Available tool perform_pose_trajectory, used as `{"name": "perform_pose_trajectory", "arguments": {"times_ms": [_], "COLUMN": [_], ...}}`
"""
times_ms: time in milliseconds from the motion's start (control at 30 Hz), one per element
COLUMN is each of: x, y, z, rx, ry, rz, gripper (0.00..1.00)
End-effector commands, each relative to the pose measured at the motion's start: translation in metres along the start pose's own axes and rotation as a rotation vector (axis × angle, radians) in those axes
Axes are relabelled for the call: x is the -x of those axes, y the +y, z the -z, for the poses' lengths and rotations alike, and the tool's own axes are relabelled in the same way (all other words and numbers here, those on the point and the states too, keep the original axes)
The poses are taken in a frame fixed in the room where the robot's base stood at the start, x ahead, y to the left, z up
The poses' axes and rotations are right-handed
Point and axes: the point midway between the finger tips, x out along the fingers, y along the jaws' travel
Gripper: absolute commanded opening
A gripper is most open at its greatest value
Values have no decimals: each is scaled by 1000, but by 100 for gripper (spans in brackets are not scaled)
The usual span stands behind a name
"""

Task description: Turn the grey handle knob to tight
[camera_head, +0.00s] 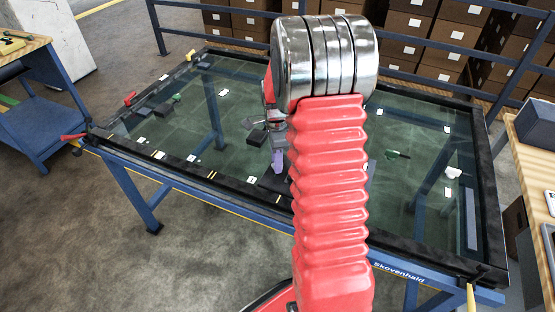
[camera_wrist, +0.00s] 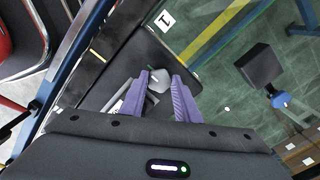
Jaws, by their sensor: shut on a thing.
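The grey handle knob (camera_wrist: 158,83) is a small faceted piece with a pale mark on its top, seen over a dark base plate (camera_wrist: 128,58) in the wrist view. My gripper (camera_wrist: 161,76) has two purple fingers, one on each side of the knob, and is shut on it. A small green mark shows just beside the knob at the fingertips. In the head view my gripper (camera_head: 278,160) points down at the glass table (camera_head: 225,155), partly behind my red arm. I cannot make out the knob there, nor read its turn.
A black block (camera_wrist: 259,65) with a blue knob (camera_wrist: 281,101) stands nearby in the wrist view. Dark blocks and white labels lie scattered over the glass. A red lever (camera_head: 73,136) sticks out at the table's left corner. Blue rails and stacked cartons (camera_head: 400,45) stand behind.

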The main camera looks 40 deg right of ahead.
Motion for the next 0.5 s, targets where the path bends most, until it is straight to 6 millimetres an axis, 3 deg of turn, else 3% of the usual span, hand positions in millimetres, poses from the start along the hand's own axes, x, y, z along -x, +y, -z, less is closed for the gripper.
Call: {"name": "perform_pose_trajectory", "arguments": {"times_ms": [133, 167, 400, 500], "x": [3, 3, 2, 1], "y": [-6, -6, -4, -3], "z": [-1, -1, 0, 0], "rx": [-2, -2, -1, -1], "ry": [-2, -2, -1, 0], "rz": [17, 17, 12, 9], "gripper": [7, 30, 47, 48]}}
